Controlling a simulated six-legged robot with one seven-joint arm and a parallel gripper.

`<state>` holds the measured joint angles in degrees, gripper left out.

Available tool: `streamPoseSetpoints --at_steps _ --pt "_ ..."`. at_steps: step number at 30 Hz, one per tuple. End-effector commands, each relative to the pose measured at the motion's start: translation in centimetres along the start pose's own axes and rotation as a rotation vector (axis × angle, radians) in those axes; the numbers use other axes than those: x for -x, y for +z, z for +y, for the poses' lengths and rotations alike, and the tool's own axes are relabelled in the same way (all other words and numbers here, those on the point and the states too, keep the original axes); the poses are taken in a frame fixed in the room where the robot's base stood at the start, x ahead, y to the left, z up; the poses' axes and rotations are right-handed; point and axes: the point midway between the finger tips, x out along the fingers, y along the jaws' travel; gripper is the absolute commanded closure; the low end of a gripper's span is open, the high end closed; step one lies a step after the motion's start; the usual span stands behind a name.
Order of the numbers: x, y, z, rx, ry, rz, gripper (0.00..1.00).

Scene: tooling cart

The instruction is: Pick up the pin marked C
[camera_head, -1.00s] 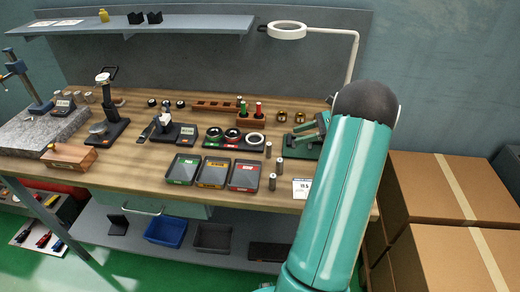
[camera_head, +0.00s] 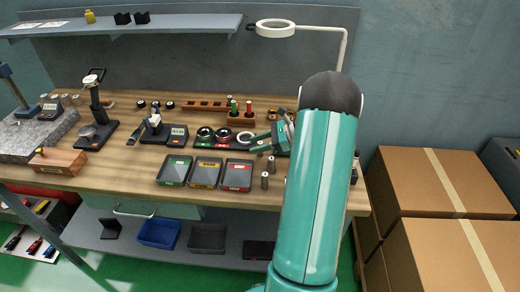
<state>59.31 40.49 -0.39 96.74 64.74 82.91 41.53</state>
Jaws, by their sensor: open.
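Two small grey metal pins, a rear one (camera_head: 271,163) and a front one (camera_head: 264,180), stand upright on the bench right of the trays. Letters on them are too small to read, so I cannot tell which is C. A third pin seen earlier behind these is now mostly or fully hidden by my gripper. My teal gripper (camera_head: 259,142) is open, its two fingers pointing left, just behind the two visible pins in the picture. Its height above the bench is unclear. My arm covers the bench to the right.
Three trays, green-marked (camera_head: 174,171), yellow-marked (camera_head: 206,173) and red-marked (camera_head: 237,176), lie left of the pins. Ring gauges (camera_head: 204,134) sit behind them. A wooden block (camera_head: 242,119) holds red and green handled tools. A ring lamp (camera_head: 276,28) hangs above. Cardboard boxes (camera_head: 420,180) stand at right.

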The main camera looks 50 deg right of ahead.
Motion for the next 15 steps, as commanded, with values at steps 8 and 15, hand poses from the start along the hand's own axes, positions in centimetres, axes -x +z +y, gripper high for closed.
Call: streamPoseSetpoints --at_steps 8,15 --pt "-1.23 -0.03 -0.03 0.0 -0.002 0.0 0.58" --pt "-1.19 -0.03 -0.02 0.0 -0.001 0.001 0.95"
